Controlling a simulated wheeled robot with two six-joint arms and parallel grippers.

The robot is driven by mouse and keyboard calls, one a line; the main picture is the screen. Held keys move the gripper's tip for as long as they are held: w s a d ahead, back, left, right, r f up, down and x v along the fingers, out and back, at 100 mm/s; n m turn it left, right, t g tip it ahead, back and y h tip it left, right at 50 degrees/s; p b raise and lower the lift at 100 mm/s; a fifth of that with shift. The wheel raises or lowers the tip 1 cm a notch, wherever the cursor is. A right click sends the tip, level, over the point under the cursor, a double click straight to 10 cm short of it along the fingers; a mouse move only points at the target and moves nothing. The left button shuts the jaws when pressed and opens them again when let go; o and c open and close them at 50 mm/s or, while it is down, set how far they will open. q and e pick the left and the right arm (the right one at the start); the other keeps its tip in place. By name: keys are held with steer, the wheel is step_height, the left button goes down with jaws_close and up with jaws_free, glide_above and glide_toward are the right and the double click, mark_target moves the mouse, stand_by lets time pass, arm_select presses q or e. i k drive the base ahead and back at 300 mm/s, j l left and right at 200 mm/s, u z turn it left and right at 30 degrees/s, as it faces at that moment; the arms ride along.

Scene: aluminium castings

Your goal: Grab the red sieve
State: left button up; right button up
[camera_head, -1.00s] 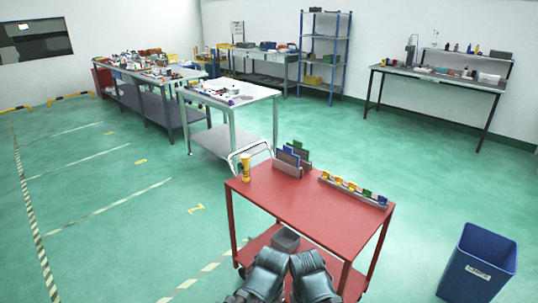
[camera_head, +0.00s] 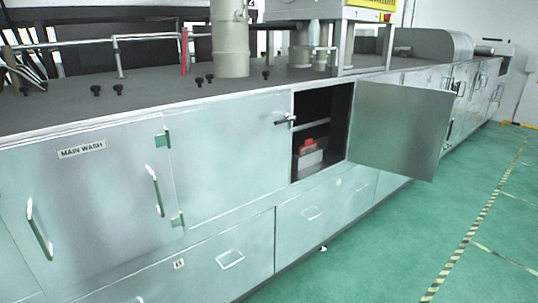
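A small red object (camera_head: 307,147) shows inside an open compartment of a long metal machine, right of the picture's middle. It sits on or in a light grey box-like thing (camera_head: 307,161). It is too small to tell for sure whether it is the red sieve. Part of it may be hidden by the dark compartment's edges. Neither of my grippers is in view.
The compartment door (camera_head: 402,128) stands swung open to the right. The closed panel (camera_head: 225,150) left of it has a latch. A "MAIN WASH" panel (camera_head: 90,205) is further left. Green floor (camera_head: 420,240) at the right is clear, with a striped line.

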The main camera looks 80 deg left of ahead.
mark_target(309, 146)
steer(key=u, duration=2.55)
steer(key=i+l, duration=0.2)
steer(key=i, duration=0.4)
steer(key=i+l+z, duration=0.1)
steer(key=i+l, duration=0.15)
steer(key=i, duration=0.3)
steer(key=i+l, duration=0.15)
steer(key=i, duration=0.45)
steer(key=i+l, duration=0.15)
steer(key=i, duration=0.45)
steer(key=i+l+z, duration=0.1)
steer(key=i, duration=0.45)
steer(key=l, duration=0.1)
